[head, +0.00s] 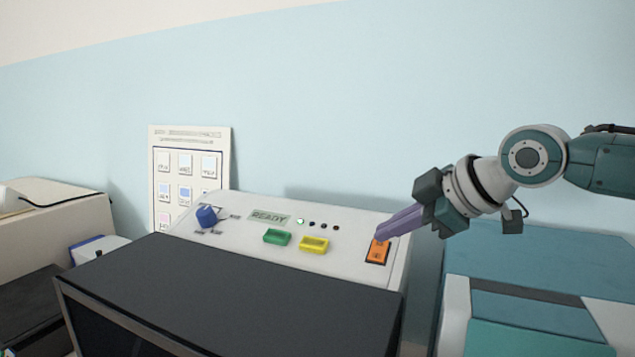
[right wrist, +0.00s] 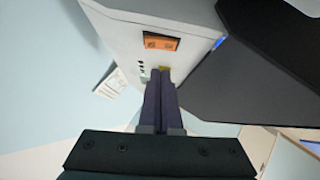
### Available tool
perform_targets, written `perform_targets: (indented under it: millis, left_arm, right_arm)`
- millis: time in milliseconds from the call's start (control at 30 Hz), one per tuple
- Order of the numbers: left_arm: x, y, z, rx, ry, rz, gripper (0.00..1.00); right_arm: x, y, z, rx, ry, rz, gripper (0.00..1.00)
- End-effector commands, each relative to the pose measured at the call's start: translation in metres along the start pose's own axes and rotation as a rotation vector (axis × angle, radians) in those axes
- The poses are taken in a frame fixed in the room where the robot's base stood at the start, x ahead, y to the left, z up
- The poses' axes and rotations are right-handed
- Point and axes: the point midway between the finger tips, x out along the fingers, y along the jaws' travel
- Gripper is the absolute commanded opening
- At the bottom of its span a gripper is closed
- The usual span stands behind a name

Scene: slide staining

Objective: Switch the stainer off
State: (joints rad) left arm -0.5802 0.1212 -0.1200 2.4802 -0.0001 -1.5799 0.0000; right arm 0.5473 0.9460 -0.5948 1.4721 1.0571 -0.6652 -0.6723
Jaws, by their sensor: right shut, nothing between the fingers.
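The stainer (head: 345,272) is a white and dark grey machine with a sloped control panel. Its orange rocker switch (head: 377,252) is at the right end of the panel and also shows in the right wrist view (right wrist: 160,42). The display reads READY (head: 268,216), and one small lamp (head: 300,221) beside it looks lit. My right gripper (head: 381,238) is shut and empty, its purple fingertips at the upper edge of the orange switch in the head view. I cannot tell whether they touch it. My left gripper is not in view.
A green button (head: 277,237), a yellow button (head: 313,245) and a blue knob (head: 207,216) are on the same panel. A chart (head: 190,170) stands behind it against the wall. A teal machine (head: 540,290) stands at the right. Other equipment (head: 50,225) is at the left.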

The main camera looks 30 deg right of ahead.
Motion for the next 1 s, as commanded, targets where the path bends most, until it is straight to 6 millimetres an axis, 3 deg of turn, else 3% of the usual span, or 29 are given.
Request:
perform_targets:
  millis: [33, 100, 500, 700, 1000]
  left_arm:
    - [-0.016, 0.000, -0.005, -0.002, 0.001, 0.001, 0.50]
    - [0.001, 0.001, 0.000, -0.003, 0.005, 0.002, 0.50]
    - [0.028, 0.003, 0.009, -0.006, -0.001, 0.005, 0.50]
    - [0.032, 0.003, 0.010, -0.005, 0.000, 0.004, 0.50]
    - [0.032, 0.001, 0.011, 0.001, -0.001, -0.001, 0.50]
  right_arm:
    - [-0.011, 0.006, -0.011, 0.000, 0.000, -0.001, 0.00]
    - [-0.019, 0.001, -0.001, -0.004, -0.002, 0.002, 0.00]
    - [-0.086, 0.001, -0.001, -0.004, -0.005, 0.002, 0.00]
    - [-0.099, 0.001, -0.003, -0.001, -0.002, 0.001, 0.00]
    - [-0.103, 0.001, -0.005, 0.001, 0.000, 0.000, 0.00]
